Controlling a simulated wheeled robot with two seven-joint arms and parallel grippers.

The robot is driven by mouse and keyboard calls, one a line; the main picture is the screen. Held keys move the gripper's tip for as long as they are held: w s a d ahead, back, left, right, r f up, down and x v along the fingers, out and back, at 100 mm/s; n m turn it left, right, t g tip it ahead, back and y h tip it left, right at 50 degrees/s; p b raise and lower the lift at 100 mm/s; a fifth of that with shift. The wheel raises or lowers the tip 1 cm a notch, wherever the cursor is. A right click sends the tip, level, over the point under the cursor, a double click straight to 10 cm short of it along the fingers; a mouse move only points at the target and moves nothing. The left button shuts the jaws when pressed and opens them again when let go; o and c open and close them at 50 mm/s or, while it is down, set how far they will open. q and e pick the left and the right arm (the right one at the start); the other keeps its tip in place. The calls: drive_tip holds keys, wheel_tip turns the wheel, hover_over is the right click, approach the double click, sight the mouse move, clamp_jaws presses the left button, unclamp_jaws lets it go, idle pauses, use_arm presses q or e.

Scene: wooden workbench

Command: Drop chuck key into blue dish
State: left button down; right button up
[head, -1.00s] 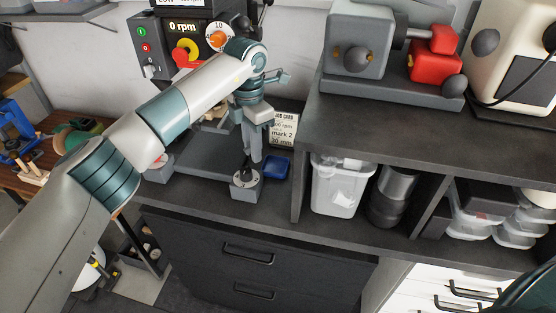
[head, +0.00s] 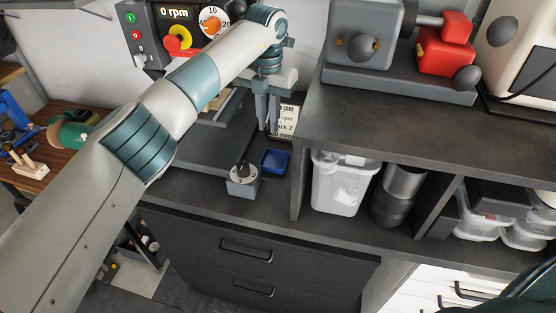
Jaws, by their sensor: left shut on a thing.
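The blue dish (head: 275,161) sits on the dark bench top, left of the shelf unit's side wall. My left gripper (head: 268,128) points down, above and a little behind the dish in the picture. Its fingers are shut on the chuck key, but the key is too small and too covered by the fingers to make out clearly. The dish's inside looks empty. My right gripper is not in view.
A grey block with a round dial-like top and dark knob (head: 242,181) stands left of the dish. A job card (head: 287,121) stands behind the dish. A white bin (head: 339,185) is right of the shelf wall. The machine panel (head: 180,30) is behind my arm.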

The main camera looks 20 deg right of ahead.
use_arm(q)
drive_tip(key=shift+w, duration=0.1)
drive_tip(key=shift+a+f+b, duration=0.2)
drive_tip(key=shift+f+b, duration=0.1)
drive_tip(key=shift+f, duration=0.55)
drive_tip(key=shift+f+b, duration=0.65)
drive_tip(key=shift+f, duration=1.5)
drive_tip(key=shift+d, duration=0.1)
drive_tip(key=c, duration=1.6)
unclamp_jaws()
drive_tip(key=shift+r, duration=0.15)
